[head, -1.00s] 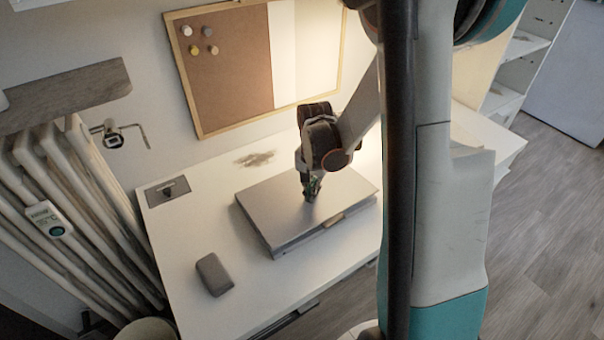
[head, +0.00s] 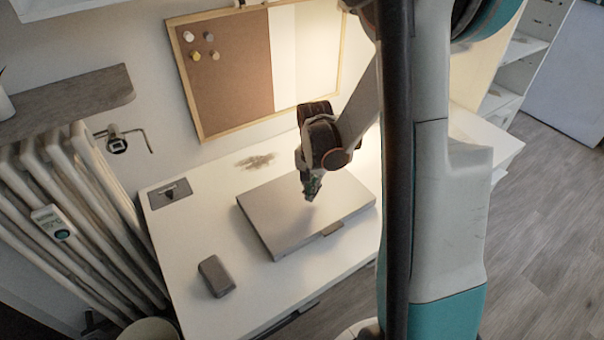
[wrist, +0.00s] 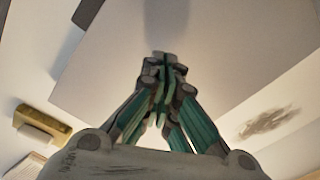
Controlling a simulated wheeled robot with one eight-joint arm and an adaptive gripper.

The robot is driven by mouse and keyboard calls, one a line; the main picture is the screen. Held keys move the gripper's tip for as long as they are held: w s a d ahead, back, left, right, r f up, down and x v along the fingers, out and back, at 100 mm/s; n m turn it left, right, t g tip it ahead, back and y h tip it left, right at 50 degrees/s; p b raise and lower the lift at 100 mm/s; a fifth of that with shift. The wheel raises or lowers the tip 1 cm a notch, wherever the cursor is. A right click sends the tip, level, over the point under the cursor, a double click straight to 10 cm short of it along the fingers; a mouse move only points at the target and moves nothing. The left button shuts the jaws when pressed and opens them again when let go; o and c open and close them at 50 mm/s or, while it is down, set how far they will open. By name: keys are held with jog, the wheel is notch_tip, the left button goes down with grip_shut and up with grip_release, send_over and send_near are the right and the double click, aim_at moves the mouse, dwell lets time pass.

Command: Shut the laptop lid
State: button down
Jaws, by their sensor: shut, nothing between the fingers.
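The grey laptop (head: 275,220) lies on the white desk, its lid down flat over the base with no clear gap at the front edge. A dark notch shows at its front edge. My gripper (head: 310,194) is above the middle of the lid, pointing down. In the wrist view its green-and-grey fingers (wrist: 162,70) are together and empty, over the broad lid surface (wrist: 235,50). A soft shadow lies on the lid just past the fingertips. I cannot tell whether they touch it.
A small dark grey case (head: 217,276) lies on the white desk (head: 185,240) left of the laptop. A dark socket panel (head: 168,193) is at the desk's back left corner. A corkboard (head: 235,75) is on the wall behind, and a radiator (head: 85,215) stands at left.

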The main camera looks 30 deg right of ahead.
jog(key=shift+r+p, duration=1.2)
jog(key=shift+r, duration=0.75)
jog(key=shift+r, duration=0.1)
notch_tip(320, 180, up, 8)
